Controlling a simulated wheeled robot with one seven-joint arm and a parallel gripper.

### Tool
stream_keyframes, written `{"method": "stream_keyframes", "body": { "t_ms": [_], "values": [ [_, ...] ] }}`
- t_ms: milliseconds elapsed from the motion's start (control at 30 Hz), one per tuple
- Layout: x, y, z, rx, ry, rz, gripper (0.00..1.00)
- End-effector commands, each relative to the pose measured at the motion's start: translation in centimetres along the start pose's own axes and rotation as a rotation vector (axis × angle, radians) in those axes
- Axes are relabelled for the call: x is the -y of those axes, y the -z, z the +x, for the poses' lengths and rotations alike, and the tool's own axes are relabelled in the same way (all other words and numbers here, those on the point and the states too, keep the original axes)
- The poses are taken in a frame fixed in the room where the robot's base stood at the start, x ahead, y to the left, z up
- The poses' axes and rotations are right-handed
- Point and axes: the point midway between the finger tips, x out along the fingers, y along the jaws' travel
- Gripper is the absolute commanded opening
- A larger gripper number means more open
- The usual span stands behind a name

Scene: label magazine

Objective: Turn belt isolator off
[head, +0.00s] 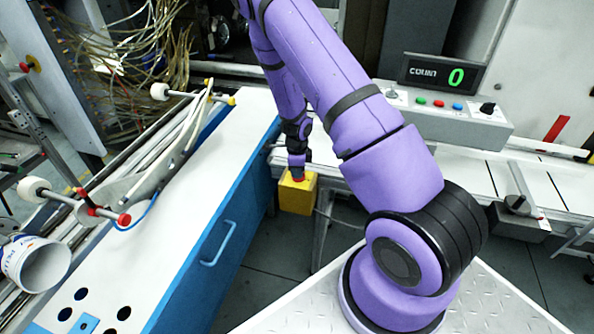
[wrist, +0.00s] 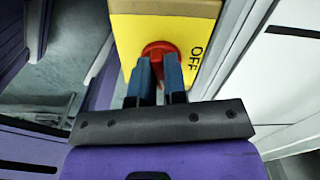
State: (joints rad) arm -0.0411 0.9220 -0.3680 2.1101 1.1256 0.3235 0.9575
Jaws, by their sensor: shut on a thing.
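The belt isolator is a yellow box (head: 298,196) on the end of the conveyor frame, in the middle of the head view. In the wrist view the yellow box (wrist: 195,28) fills the top centre, with "OFF" printed on its right side. A red knob (wrist: 158,50) sits on its face. My gripper (wrist: 160,70) has both blue-grey fingers closed around the knob.
A white-topped blue cabinet (head: 221,200) stands close left of the box. The conveyor (head: 480,172) runs right, with a control panel and a counter (head: 443,75) reading 0 behind it. My arm crosses the middle of the head view. Open floor lies below the box.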

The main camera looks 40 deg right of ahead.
Motion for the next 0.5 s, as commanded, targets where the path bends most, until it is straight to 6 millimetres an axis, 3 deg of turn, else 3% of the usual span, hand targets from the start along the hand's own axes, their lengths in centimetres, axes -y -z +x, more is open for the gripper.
{"method": "stream_keyframes", "body": {
  "t_ms": [500],
  "values": [
    [-0.11,0.14,-0.07,0.001,0.002,-0.486,0.00]
  ]
}}
